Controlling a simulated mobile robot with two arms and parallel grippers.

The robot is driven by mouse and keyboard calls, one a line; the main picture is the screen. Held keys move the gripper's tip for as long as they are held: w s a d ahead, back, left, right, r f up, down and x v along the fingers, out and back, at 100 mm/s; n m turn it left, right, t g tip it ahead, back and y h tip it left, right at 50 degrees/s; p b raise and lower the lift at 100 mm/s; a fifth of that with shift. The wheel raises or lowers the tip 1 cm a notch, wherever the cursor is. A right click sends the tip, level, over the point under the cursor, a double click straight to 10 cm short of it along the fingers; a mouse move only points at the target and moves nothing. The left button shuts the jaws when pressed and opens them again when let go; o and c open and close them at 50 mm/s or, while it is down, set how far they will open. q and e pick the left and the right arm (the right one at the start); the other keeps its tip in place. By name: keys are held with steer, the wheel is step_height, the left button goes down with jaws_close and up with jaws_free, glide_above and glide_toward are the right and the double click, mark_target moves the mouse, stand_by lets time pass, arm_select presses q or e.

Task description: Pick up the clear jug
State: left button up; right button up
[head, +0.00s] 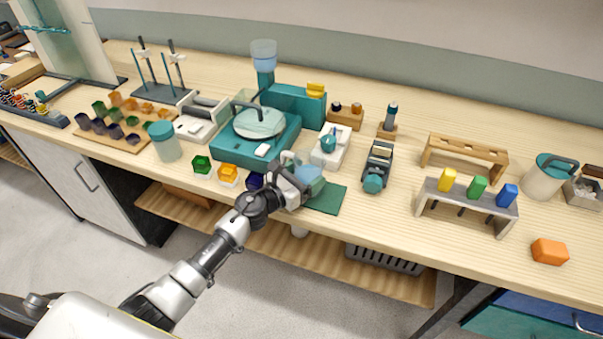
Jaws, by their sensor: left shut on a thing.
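The clear jug (311,176) is a small pale-blue see-through vessel near the front edge of the bench, in the middle of the head view. My left gripper (294,178) reaches in from the front left and is shut on the jug's near left side. The gripper hides part of the jug. The jug is by the dark green mat (328,201); I cannot tell whether it touches the mat. My right gripper is not in view.
A teal machine (290,135) stands behind the jug, with a small white device (331,147) beside it. Green (202,164) and orange (228,174) pieces lie left of the gripper. A rack (468,197) with coloured blocks stands right.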

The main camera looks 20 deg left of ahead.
mark_target(309, 161)
arm_select(q)
steer(key=shift+r+p, duration=0.35)
steer(key=shift+r, duration=0.2)
steer(key=s+d+r+p, duration=0.6)
steer(key=d+r+p, duration=0.3)
steer(key=p, duration=0.2)
steer(key=shift+s+d+r, duration=0.2)
steer(key=shift+d+r, duration=0.15)
steer(key=shift+r, duration=0.05)
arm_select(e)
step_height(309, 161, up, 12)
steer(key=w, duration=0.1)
arm_select(q)
steer(key=shift+s, duration=0.1)
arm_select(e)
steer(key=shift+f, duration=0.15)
